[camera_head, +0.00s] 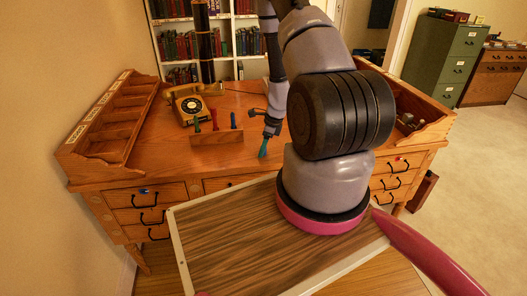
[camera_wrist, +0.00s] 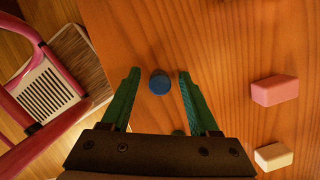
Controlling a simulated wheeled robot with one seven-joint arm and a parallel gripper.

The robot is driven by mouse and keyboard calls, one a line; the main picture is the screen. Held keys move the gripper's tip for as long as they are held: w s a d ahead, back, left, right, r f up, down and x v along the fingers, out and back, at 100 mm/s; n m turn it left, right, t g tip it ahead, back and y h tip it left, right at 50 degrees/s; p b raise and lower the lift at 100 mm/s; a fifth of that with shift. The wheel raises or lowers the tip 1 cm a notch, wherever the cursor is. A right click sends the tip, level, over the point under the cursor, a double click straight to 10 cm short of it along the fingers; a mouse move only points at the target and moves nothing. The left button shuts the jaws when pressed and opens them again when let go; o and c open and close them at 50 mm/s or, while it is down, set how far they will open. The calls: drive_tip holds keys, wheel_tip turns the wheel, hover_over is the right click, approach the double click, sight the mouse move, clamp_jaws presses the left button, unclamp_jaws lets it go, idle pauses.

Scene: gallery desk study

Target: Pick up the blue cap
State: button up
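The blue cap (camera_wrist: 159,82) is a small round thing on the wooden desk top in the wrist view. It lies between and slightly beyond the tips of my gripper (camera_wrist: 158,76), with a gap on each side. The two green fingers are spread open and hold nothing. In the head view my gripper (camera_head: 263,150) points down over the front middle of the desk. I cannot make out the cap on the desk top in the head view.
A pink block (camera_wrist: 275,90) and a cream block (camera_wrist: 273,157) lie right of my gripper in the wrist view. In the head view a wooden rack (camera_head: 217,139) with coloured pieces and a yellow telephone (camera_head: 192,103) stand behind, to the left. The desk's left front is clear.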

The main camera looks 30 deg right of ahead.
clamp_jaws()
